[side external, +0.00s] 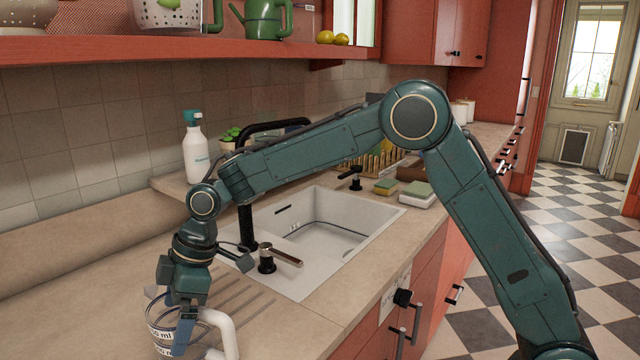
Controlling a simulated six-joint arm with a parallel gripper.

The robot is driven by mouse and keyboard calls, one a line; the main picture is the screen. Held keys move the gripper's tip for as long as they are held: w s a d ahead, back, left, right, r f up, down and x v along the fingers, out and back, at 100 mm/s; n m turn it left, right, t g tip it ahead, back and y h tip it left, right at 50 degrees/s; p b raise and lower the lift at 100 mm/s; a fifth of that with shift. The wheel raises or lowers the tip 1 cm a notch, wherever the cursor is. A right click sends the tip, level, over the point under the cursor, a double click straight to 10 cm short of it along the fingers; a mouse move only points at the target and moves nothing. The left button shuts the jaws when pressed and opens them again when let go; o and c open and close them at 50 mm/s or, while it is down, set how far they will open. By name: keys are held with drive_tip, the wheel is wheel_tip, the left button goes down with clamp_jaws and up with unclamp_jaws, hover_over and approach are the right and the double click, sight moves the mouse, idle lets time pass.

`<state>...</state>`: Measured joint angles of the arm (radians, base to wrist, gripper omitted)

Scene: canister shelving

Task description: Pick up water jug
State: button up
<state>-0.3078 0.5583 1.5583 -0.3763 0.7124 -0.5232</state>
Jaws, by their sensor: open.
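The water jug (160,335) stands on the counter at the bottom left, a clear measuring jug with dark "ml" print and a white handle (227,335) on its right. The bottom of the picture cuts off its base. My gripper (180,325) points down at the jug and its jaws are open. One finger shows in front of the jug's wall, left of the handle, and hides part of the jug. The other finger is mostly hidden, so I cannot tell whether either finger touches the jug.
A white sink (330,235) with a black tap (245,215) and a lever (280,256) lies right of the jug. A white spray bottle (196,155) stands behind. Sponges (418,190) lie past the sink. A red shelf (150,48) hangs above. The counter left of the jug is clear.

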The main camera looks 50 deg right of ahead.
drive_tip(key=c, duration=0.9)
drive_tip(key=shift+r, duration=0.1)
drive_tip(key=shift+r, duration=4.95)
